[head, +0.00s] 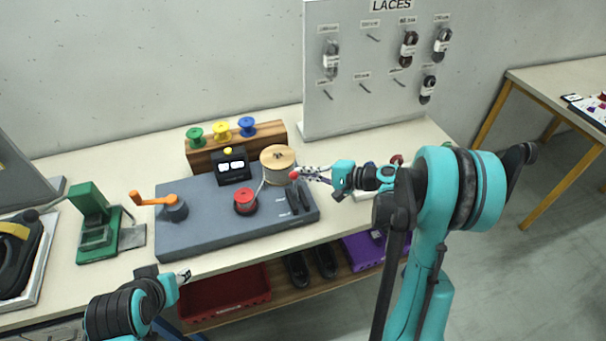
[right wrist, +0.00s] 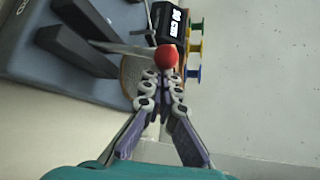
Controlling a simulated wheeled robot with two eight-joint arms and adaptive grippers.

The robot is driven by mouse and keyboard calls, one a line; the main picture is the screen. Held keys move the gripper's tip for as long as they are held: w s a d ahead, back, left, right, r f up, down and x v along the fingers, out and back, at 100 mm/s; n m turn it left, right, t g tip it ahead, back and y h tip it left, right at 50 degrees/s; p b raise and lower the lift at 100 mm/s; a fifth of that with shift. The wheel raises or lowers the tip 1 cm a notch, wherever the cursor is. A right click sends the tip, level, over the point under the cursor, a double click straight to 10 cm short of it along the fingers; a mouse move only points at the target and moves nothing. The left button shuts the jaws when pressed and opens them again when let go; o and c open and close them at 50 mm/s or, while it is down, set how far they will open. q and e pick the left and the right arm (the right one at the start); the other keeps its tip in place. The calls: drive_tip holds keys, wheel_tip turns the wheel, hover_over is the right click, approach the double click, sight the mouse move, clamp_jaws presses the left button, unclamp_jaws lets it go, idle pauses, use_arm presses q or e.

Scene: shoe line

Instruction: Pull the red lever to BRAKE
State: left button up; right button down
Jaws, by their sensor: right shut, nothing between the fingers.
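The red lever's ball knob (head: 294,174) stands at the right end of the grey winding board (head: 215,235), above a dark slotted block (head: 306,193). In the right wrist view the red knob (right wrist: 166,56) sits on a thin metal rod, just beyond my fingertips. My right gripper (head: 304,173) is shut and empty, its tips at the knob's right side; it also shows in the right wrist view (right wrist: 164,76). Whether the tips touch the knob I cannot tell. The small white markings beside the lever are unreadable. My left gripper (head: 184,275) is at the table's front edge, its opening unclear.
A black counter box (head: 233,168) stands behind. A white laces panel (head: 350,110) rises at the back right. A green press (head: 98,225) stands left.

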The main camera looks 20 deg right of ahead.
drive_tip(key=shift+s+t, duration=0.3)
drive_tip(key=shift+s+b, duration=0.3)
drive_tip(key=shift+b, duration=0.15)
drive_tip(key=shift+s+r+b, duration=0.15)
drive_tip(key=shift+s+b, duration=0.05)
drive_tip(key=shift+s, duration=0.3)
drive_tip(key=shift+s+r+b, duration=0.15)
drive_tip(key=shift+s, duration=0.35)
drive_tip(key=shift+s+d+f+b, duration=0.1)
drive_tip(key=shift+s+b, duration=0.25)
drive_tip(key=shift+s, duration=0.55)
drive_tip(key=shift+s+f+b, duration=0.15)
drive_tip(key=shift+s+b, duration=0.1)
drive_tip(key=shift+s, duration=0.25)
drive_tip(key=shift+s+f+b, duration=0.15)
drive_tip(key=shift+s+b, duration=0.1)
drive_tip(key=shift+s, duration=0.25)
drive_tip(key=shift+s, duration=0.1)
